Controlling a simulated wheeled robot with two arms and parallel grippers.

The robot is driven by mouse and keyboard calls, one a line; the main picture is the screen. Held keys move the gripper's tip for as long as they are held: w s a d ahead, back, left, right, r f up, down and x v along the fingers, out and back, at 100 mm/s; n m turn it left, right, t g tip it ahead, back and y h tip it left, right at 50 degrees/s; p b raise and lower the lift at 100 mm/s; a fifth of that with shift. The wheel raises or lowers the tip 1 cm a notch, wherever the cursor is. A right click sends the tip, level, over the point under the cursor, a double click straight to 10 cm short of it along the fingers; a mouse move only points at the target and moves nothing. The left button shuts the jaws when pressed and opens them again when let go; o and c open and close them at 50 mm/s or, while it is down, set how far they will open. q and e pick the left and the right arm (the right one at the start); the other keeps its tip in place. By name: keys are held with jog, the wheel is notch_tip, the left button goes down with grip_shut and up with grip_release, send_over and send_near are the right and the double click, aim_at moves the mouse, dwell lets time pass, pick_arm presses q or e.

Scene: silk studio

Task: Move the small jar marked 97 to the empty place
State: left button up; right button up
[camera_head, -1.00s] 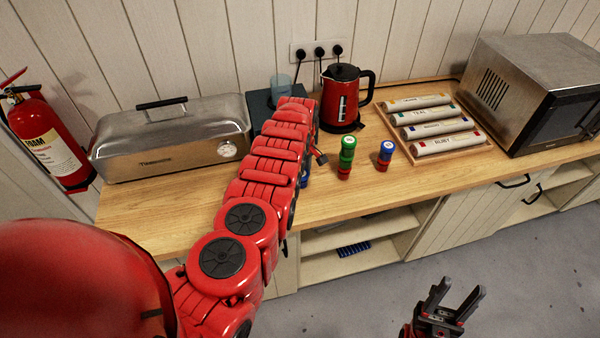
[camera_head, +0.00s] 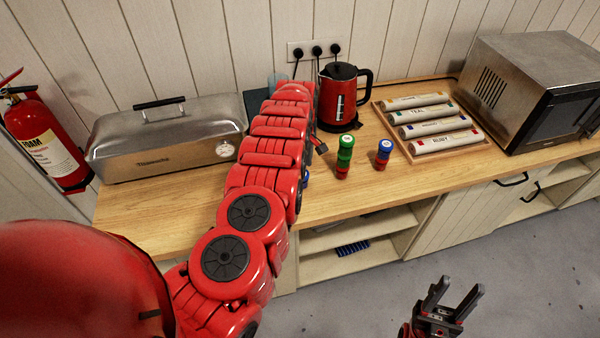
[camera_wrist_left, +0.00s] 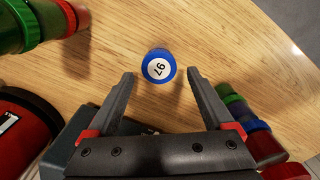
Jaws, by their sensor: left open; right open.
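The small jar marked 97 (camera_wrist_left: 158,66) has a round blue lid with a white label. It stands on the wooden counter in the left wrist view, just ahead of my left gripper (camera_wrist_left: 161,77). The gripper is open, with a fingertip on either side of the jar's near edge and gaps to both. In the head view my left arm hides most of this area; only a sliver of blue (camera_head: 306,178) shows beside it. My right gripper (camera_head: 455,293) is open and empty, low in front of the counter. I cannot make out the empty place.
A green jar stack (camera_head: 344,157) and a blue-topped stack (camera_head: 383,153) stand right of my left arm. Another stack (camera_wrist_left: 250,125) is close to the right finger. Behind are a kettle (camera_head: 341,98), a dark box (camera_head: 254,106), a roll tray (camera_head: 484,149) and a microwave (camera_head: 530,90).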

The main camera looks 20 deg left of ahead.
pick_arm(q)
notch_tip(320, 180, up, 8)
jog(key=b, duration=0.2)
jog(key=shift+r, duration=0.2)
dwell(0.4)
